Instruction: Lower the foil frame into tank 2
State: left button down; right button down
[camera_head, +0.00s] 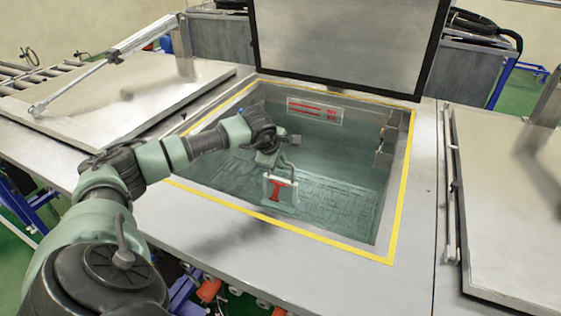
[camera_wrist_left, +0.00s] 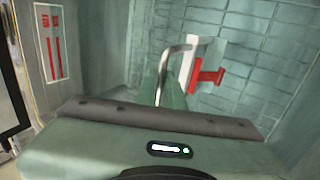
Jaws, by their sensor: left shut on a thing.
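The foil frame (camera_head: 279,190) is a small white frame with a red T-shaped piece and a bent metal handle. It hangs upright inside the open tank (camera_head: 399,190), above the tiled-looking bottom. My left gripper (camera_head: 284,152) is shut on the handle, over the tank opening. In the left wrist view the frame (camera_wrist_left: 190,68) hangs beyond the gripper, its handle looping up to the jaws. The fingertips are mostly hidden there by the gripper body. I cannot tell whether the frame touches the bottom. My right gripper is not in view.
A raised lid (camera_head: 345,45) stands behind the opening, which has a yellow border. Closed lids lie at left (camera_head: 130,95) and right (camera_head: 510,190). A red-marked label (camera_head: 314,110) is on the tank's back wall, and a bracket (camera_head: 384,145) is on its right wall.

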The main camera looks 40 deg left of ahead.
pick_arm(q)
jog(key=shift+f+b, duration=0.7)
dwell(0.3)
jog(key=c, duration=1.5)
grip_release()
jog(key=shift+o, duration=0.2)
jog(key=s+r+p, duration=0.2)
jog(key=r+p, duration=0.1)
jog(key=r, duration=0.6)
jog(key=s+d+r+p, duration=0.1)
jog(key=r+p, duration=0.3)
jog(key=r, duration=0.5)
jog(key=shift+s+d+r, duration=0.2)
jog(key=shift+s+r, duration=0.1)
jog(key=shift+s, duration=0.25)
